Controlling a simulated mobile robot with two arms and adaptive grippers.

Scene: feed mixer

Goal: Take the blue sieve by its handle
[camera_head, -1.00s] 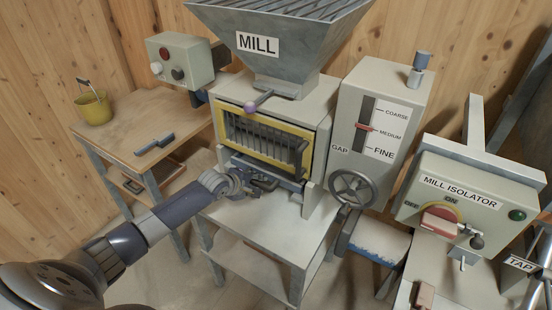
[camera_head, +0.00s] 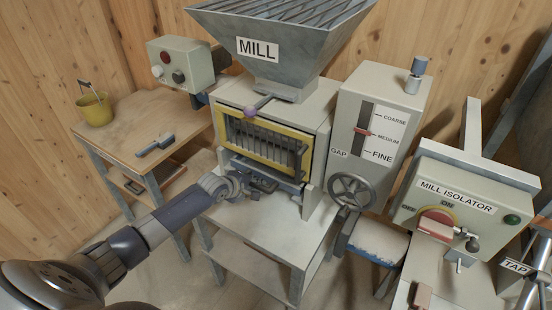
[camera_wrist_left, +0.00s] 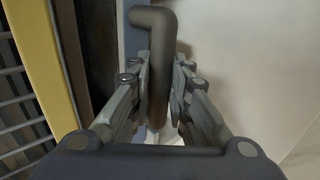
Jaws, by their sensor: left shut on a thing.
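The blue sieve (camera_head: 286,184) sits low in the front of the mill, beneath the yellow-framed grille; most of it is hidden inside the housing. Its dark bent bar handle (camera_wrist_left: 158,75) stands out in the left wrist view, with a strip of the blue front (camera_wrist_left: 132,45) beside it. My left gripper (camera_head: 258,186) is at the front of the sieve. In the left wrist view its fingers (camera_wrist_left: 160,88) are on both sides of the handle and shut on it. My right gripper is not in view.
The mill's yellow guard frame (camera_head: 262,150) is just above my left gripper. A pale shelf (camera_head: 255,240) lies below. A handwheel (camera_head: 352,190) is to the right. A wooden table (camera_head: 140,125) with a yellow bucket (camera_head: 93,108) and a dark-handled tool (camera_head: 156,145) stands at left.

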